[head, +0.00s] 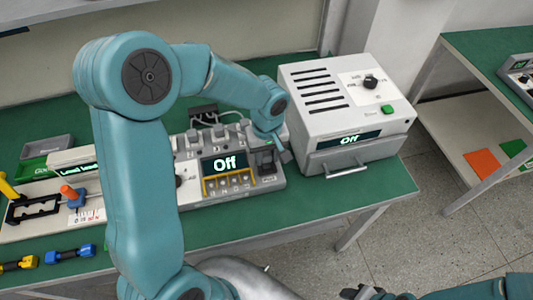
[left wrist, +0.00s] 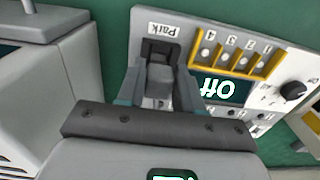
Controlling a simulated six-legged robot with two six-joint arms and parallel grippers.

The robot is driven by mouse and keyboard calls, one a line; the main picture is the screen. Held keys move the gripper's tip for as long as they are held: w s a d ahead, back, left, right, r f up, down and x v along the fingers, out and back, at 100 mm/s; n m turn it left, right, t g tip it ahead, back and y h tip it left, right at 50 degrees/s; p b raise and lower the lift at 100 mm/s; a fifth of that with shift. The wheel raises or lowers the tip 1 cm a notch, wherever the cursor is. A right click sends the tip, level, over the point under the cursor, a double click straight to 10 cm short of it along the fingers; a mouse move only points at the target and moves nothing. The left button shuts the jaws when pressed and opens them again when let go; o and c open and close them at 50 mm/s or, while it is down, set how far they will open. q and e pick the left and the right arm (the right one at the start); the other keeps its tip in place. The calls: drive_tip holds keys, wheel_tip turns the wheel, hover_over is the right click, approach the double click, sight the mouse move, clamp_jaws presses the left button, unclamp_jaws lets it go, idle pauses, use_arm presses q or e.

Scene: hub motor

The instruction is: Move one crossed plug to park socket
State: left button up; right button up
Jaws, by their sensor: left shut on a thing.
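The control panel (head: 195,190) is a pale box on the green bench, with an "Off" display, a yellow-framed row of numbered spots and several grey plugs (head: 193,138) along its back. The dark park socket (head: 265,158) is at its right end; it also shows in the left wrist view (left wrist: 160,52) beside a "Park" label. My left gripper (head: 284,155) is at this socket. In the left wrist view its fingers (left wrist: 160,88) are shut on a grey plug (left wrist: 160,74), which lines up with the socket. How deep it sits, I cannot tell. My right gripper (head: 378,294) is partly cut off at the bottom.
A grey power box (head: 345,105) with a knob, green button, "Off" display and front handle stands close right of the panel. Left are a grey tray (head: 45,147), a yellow-handled tool (head: 8,187) and blue-and-black parts (head: 70,253). The bench's front right is clear.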

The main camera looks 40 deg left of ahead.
use_arm(q)
drive_tip(key=shift+f+b, duration=0.2)
drive_tip(key=shift+b, duration=0.1)
idle(0.5)
drive_tip(key=shift+f+b, duration=1.05)
drive_tip(key=shift+b, duration=0.25)
idle(0.3)
drive_tip(key=o, duration=1.1)
wheel_tip(320, 180, up, 16)
drive_tip(key=shift+r+p, duration=0.2)
drive_tip(key=shift+p, duration=0.1)
drive_tip(key=shift+d, duration=0.1)
